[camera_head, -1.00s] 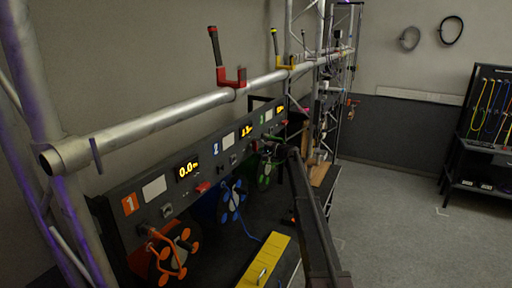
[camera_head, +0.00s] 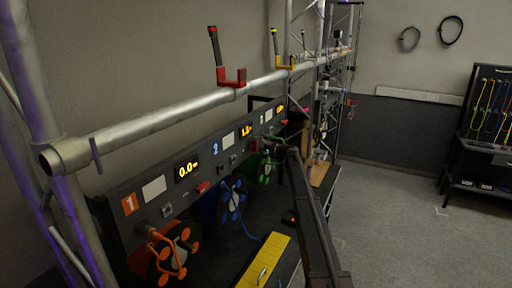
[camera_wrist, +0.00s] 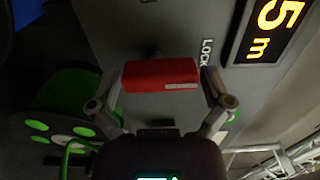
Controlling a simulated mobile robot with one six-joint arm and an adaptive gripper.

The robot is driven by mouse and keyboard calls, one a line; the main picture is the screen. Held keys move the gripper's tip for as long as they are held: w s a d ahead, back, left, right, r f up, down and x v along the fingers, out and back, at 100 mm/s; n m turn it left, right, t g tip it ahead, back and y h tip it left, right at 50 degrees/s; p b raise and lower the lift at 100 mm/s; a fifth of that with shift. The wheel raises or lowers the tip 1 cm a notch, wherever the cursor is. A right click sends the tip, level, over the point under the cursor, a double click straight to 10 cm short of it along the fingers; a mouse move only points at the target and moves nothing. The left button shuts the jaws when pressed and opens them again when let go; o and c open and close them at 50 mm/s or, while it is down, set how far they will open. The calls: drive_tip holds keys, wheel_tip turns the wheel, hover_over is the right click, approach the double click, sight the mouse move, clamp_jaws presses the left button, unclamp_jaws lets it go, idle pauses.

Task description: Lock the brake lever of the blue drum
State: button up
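The blue drum (camera_head: 232,200) hangs under section 2 of the dark panel, with a blue cable trailing from it. A red lever (camera_head: 254,145) shows on that section, right of and above the blue drum. In the wrist view a red lever (camera_wrist: 160,75) lies between the two fingers of my gripper (camera_wrist: 162,82), one finger near each end. A "LOCK" label (camera_wrist: 206,53) is beside it. The fingers are spread wide; I cannot tell whether they touch the lever. In the head view my gripper (camera_head: 268,152) is at the panel, close to section 2's lever and partly hidden.
The green drum (camera_wrist: 65,115) is close to my gripper's left in the wrist view. The orange drum (camera_head: 165,255) hangs at the front left. A metal truss tube (camera_head: 165,120) with hooks runs above. The floor at right is clear.

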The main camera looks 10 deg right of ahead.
drive_tip(key=shift+s+d, duration=0.1)
drive_tip(key=shift+d, duration=0.05)
drive_tip(key=v, duration=1.1)
drive_tip(key=shift+s+d, duration=0.25)
drive_tip(key=s+a+f+n+g+h+b, duration=0.2)
drive_tip(key=s+a+f, duration=0.25)
drive_tip(key=s, duration=0.35)
drive_tip(key=s+a+f+n+g+h+b, duration=0.1)
drive_tip(key=s+a+f+g, duration=0.1)
drive_tip(key=s+a+f, duration=0.5)
drive_tip(key=s+a+f+n+g+h+b, duration=0.1)
drive_tip(key=s+f+n+g+h+b, duration=0.3)
drive_tip(key=s, duration=0.6)
drive_tip(key=s+d+f+g+h+b, duration=0.1)
drive_tip(key=s+f+h, duration=0.2)
drive_tip(key=s, duration=1.2)
drive_tip(key=s+d+f+g+h+b, duration=0.1)
drive_tip(key=s+f+h, duration=0.3)
drive_tip(key=s+f, duration=0.5)
drive_tip(key=s, duration=0.6)
drive_tip(key=shift+s+f+g+h, duration=0.15)
drive_tip(key=shift+f+g+h, duration=0.1)
drive_tip(key=shift+g+h, duration=0.05)
drive_tip(key=shift+d, duration=0.15)
